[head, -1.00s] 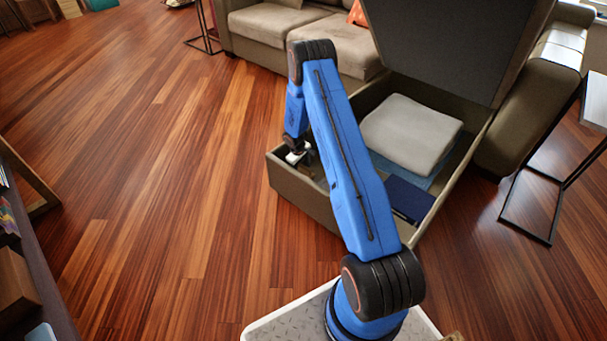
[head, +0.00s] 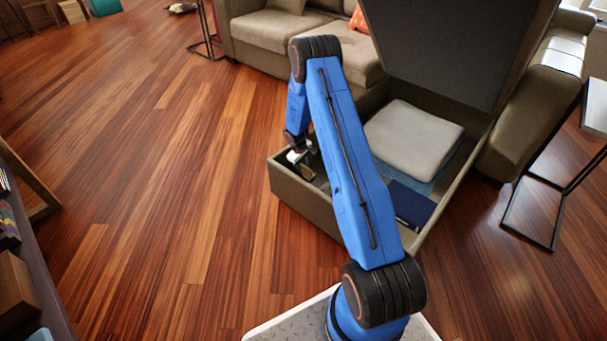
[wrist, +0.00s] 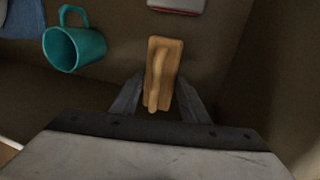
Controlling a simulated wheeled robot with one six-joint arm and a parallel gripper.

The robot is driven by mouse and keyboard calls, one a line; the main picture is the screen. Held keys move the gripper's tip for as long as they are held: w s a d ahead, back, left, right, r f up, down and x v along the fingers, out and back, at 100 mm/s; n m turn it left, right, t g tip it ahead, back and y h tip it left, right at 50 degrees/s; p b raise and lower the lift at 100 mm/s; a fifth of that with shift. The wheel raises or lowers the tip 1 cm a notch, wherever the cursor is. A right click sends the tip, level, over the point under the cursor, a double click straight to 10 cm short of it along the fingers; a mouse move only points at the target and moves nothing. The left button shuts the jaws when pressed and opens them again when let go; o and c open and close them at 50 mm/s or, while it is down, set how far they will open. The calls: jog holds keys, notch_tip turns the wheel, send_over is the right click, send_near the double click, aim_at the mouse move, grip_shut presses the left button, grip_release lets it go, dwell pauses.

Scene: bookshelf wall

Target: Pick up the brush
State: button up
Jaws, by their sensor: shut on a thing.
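The brush (wrist: 163,68) shows in the wrist view as a tan wooden block with a raised handle along its top. My gripper (wrist: 159,97) is shut on it, with one dark finger on each side of its near part. In the head view my gripper (head: 303,158) is low inside the near left corner of the open storage ottoman (head: 310,202). The brush cannot be made out clearly there. The wrist view does not clearly show whether the brush touches the ottoman floor.
In the wrist view a teal mug (wrist: 75,46) lies left of the brush, and a red and white item (wrist: 178,5) is beyond it. A folded grey blanket (head: 413,136) and a dark blue item (head: 411,203) are in the ottoman. Its raised lid (head: 450,45) stands behind.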

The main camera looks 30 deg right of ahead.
notch_tip(320, 180, up, 24)
jog(key=shift+f, duration=0.25)
